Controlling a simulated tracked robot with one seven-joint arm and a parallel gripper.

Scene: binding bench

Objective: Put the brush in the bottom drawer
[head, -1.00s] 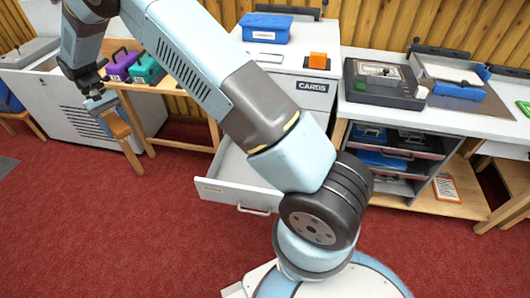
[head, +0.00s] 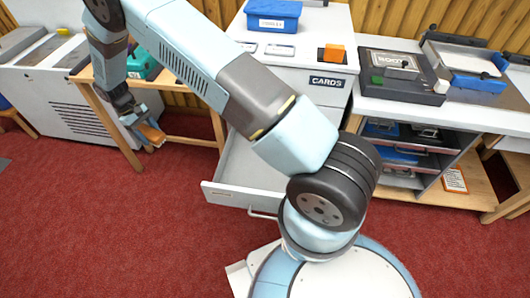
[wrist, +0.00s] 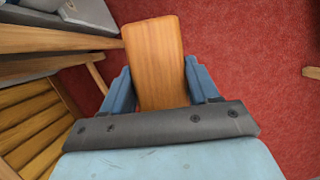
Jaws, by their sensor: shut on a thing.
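The brush (head: 152,134) shows as a flat, brown wooden block at the left in the head view. It fills the top middle of the wrist view (wrist: 155,55). My gripper (head: 138,124) is shut on it, with a blue finger on each side in the wrist view (wrist: 160,75). The brush is held in the air over the red carpet, left of the drawer and apart from it. The open bottom drawer (head: 228,192) is pulled out low from the white cabinet marked CARDS (head: 310,105). My arm hides part of the drawer's inside.
A wooden table (head: 175,88) with a teal case (head: 143,64) stands behind my gripper. A blue box (head: 272,14) and an orange block (head: 334,53) are on the cabinet. A shelf unit (head: 435,175) stands at right. The carpet (head: 100,220) left of the drawer is clear.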

